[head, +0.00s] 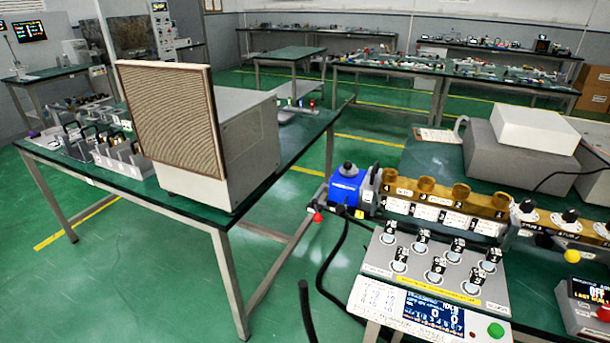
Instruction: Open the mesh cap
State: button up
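I cannot tell for certain which part is the mesh cap. A brass block (440,203) runs across the right-hand bench, with several round brass caps along its top. One of these round brass caps (461,194) stands near the middle right. They are too small to tell whether any has mesh or is open. A blue unit (345,187) with a dark knob on top joins the block's left end. A large tan panel with a fine mesh-like pattern (172,120) fronts a grey box on the left table. My gripper is not in view.
A sloped panel with several numbered knobs (432,262) and a display unit (430,310) with a green button stand in front of the block. Black cables (333,265) hang left of it. Green floor (280,240) lies open between the left table (222,215) and the bench.

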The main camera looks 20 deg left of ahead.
aim_at(348, 169)
jog(key=u, duration=1.8)
jog(key=k, duration=1.2)
jog(key=u, duration=0.95)
jog(key=i, duration=0.5)
jog(key=z, duration=1.1)
jog(key=i, duration=1.4)
jog(key=z, duration=1.05)
